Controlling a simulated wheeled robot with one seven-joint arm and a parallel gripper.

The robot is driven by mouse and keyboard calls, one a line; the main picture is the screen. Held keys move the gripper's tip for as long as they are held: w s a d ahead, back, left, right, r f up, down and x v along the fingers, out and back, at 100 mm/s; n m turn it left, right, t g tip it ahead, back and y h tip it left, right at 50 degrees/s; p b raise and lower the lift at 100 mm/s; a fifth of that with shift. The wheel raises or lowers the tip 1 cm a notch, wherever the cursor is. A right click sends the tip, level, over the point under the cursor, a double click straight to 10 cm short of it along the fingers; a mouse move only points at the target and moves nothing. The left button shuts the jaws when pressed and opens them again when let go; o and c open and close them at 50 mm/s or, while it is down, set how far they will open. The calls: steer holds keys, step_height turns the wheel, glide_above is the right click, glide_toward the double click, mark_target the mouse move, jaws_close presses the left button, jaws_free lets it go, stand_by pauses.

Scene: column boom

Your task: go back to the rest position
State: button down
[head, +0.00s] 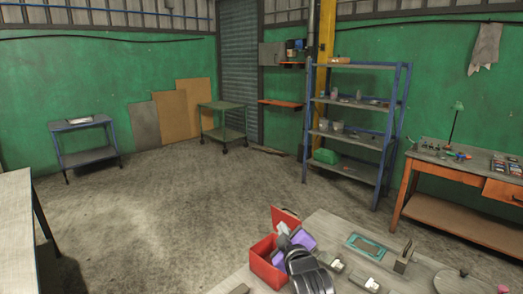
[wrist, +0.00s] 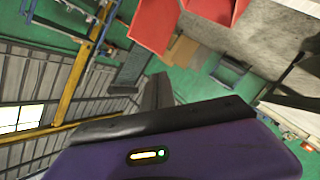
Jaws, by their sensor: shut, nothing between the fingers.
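My gripper shows in the wrist view (wrist: 157,85) with its purple body below and its dark fingers together, nothing between them. In the head view my arm and the purple gripper body are at the bottom middle, over the near table (head: 335,230), next to an open red box (head: 263,268). The fingertips are hard to make out there. The red box also shows in the wrist view (wrist: 155,27), at the top and beyond the fingers. My arm hides part of the box and of the table.
A teal tray (head: 366,246), an upright dark block (head: 404,258) and small parts lie on the table right of my arm. Blue shelves (head: 352,102) and an orange workbench (head: 462,205) stand behind. A blue cart (head: 87,158) stands back left. The middle floor is clear.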

steer(key=s+d+f+m+b, duration=0.1)
steer(key=s+d+f+m, duration=0.2)
steer(key=s, duration=1.7)
steer(key=s+d+f+m+h+b, duration=0.1)
steer(key=s+d, duration=0.5)
steer(key=s, duration=1.5)
steer(key=s+d+f+m+g+h+b, duration=0.1)
steer(key=s+d+f+m+b, duration=0.2)
steer(key=s, duration=1.7)
step_height(320, 180, down, 3)
steer(key=d+m, duration=0.1)
steer(key=m, duration=0.2)
steer(key=shift+s+d+m, duration=0.2)
steer(key=shift+d+m, duration=0.15)
steer(key=shift+m, duration=0.05)
